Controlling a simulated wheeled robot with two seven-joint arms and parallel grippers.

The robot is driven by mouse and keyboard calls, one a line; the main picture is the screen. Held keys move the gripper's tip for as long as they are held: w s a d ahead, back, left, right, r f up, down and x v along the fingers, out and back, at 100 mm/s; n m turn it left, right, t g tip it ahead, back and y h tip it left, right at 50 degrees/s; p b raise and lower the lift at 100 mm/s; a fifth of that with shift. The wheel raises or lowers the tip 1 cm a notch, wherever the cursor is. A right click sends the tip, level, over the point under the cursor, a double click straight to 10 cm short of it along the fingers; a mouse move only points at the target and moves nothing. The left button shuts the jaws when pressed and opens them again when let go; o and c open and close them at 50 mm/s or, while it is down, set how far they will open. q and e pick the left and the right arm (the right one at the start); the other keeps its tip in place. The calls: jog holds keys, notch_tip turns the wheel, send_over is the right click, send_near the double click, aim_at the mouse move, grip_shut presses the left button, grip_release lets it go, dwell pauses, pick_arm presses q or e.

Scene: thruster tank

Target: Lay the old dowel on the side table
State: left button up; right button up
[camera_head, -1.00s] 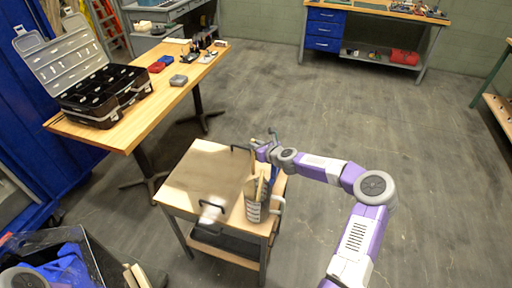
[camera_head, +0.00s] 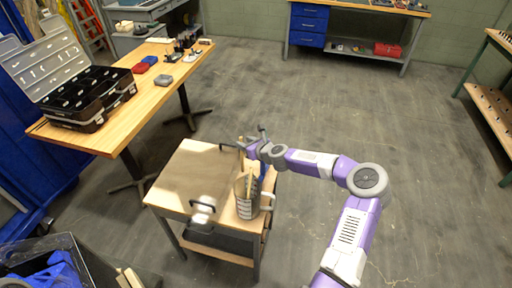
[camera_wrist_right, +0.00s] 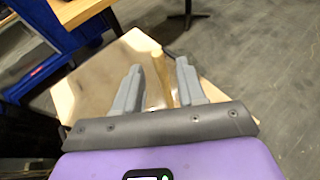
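The side table (camera_head: 178,165) is a small wooden-topped stand in the middle of the head view. A striped grey container (camera_head: 246,208) stands at its right edge, holding several upright wooden sticks (camera_head: 250,181). I cannot tell which of them is the old dowel. My right gripper (camera_head: 251,138) is over the table's far right corner, just behind the container. In the right wrist view its two grey fingers (camera_wrist_right: 158,78) are apart, with a light wooden stick (camera_wrist_right: 158,68) showing between them and gaps on both sides. My left gripper is out of view.
A brown-grey flat area with two black handles (camera_head: 203,205) covers much of the side table's top. A long wooden table (camera_head: 120,134) with an open toolbox (camera_head: 95,100) stands at left. The floor at right (camera_head: 410,160) is clear.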

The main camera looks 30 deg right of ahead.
jog(key=a+p+v, duration=0.1)
jog(key=v, duration=0.9)
jog(key=shift+s+d+r, duration=0.15)
jog(key=shift+s+d, duration=0.25)
jog(key=shift+d, duration=0.1)
